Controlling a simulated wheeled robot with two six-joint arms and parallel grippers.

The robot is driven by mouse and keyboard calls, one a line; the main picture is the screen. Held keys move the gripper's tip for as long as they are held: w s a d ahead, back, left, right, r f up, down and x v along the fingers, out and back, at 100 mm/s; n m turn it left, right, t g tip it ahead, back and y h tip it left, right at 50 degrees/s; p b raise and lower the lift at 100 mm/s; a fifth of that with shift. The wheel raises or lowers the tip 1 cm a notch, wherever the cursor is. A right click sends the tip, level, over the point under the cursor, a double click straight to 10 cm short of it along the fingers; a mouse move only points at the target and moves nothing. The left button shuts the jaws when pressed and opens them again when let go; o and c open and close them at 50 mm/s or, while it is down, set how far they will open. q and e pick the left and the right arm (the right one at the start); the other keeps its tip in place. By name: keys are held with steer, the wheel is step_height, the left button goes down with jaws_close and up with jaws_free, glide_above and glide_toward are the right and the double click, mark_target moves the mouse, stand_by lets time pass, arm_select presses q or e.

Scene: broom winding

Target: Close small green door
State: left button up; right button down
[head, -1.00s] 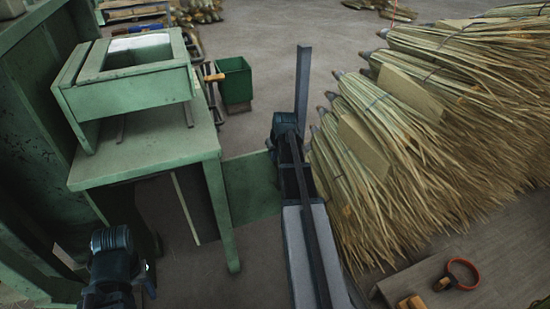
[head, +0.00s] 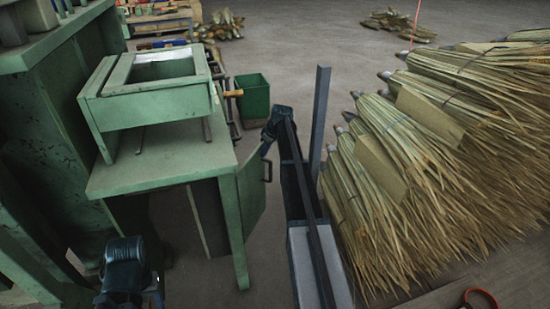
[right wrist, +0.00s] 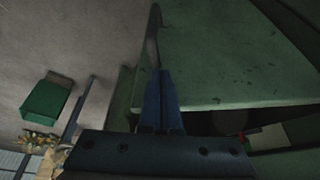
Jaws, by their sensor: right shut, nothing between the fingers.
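The small green door (head: 253,190) hangs below the right side of the green table and stands partly open, at an angle to the table. A dark handle (head: 268,170) shows near its free edge. My right gripper (head: 266,151) is beside the door's upper free edge, shut and empty; I cannot tell whether it touches the door. In the right wrist view its blue fingers (right wrist: 160,100) are together, close to a green panel edge. Part of my left arm shows at the lower left of the head view, but its fingers do not show.
The green table (head: 170,165) carries a green box frame (head: 150,112). A green bin (head: 253,98) stands on the floor behind. Broom bundles (head: 400,190) fill the right side, and a grey post (head: 319,120) stands just right of my right arm.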

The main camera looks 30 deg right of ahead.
steer(key=w+a+n+y, duration=0.1)
steer(key=w+a+n, duration=0.2)
steer(key=w+a, duration=0.2)
steer(key=shift+w+a+g, duration=0.2)
steer(key=shift+w+g, duration=0.1)
steer(key=shift+w, duration=0.6)
